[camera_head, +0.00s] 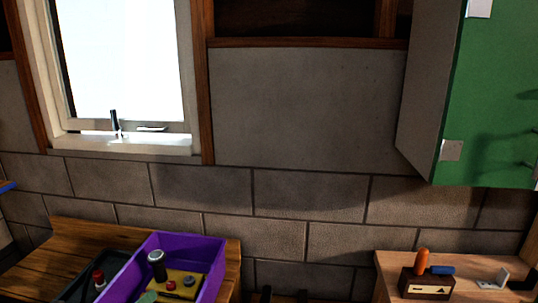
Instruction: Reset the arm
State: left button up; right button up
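Neither of my arms can be clearly made out in the head view, and no gripper fingers show. A small dark shape (266,293) pokes up at the bottom edge between the two work surfaces; I cannot tell what it is.
A wooden table (85,236) at the lower left bears a purple bin (205,247) with several items and a dark tray (112,262). A wooden surface (395,262) at the lower right bears a small brown box (425,285). A green cabinet (495,100) hangs above it. A bright window (120,60) is at the upper left.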

pick_arm(q)
jog(key=s+d+f+n+g, duration=0.5)
jog(key=s+f+n, duration=0.4)
jog(key=s+n, duration=0.45)
jog(key=s+d+f+n+g, duration=0.45)
jog(key=s+f+n, duration=0.45)
jog(key=s+n, duration=0.5)
notch_tip(320, 180, down, 32)
jog(key=s+b, duration=0.2)
jog(key=b, duration=0.4)
jog(key=s+a+f+g+b, duration=0.1)
jog(key=s+f+b, duration=0.3)
jog(key=s+f, duration=1)
notch_tip(320, 180, down, 4)
jog(key=shift+s+a+f+g, duration=0.25)
jog(key=shift+a+g, duration=0.1)
jog(key=shift+a, duration=0.2)
pick_arm(e)
notch_tip(320, 180, down, 10)
jog(key=s, duration=0.1)
pick_arm(q)
jog(key=shift+n, duration=0.25)
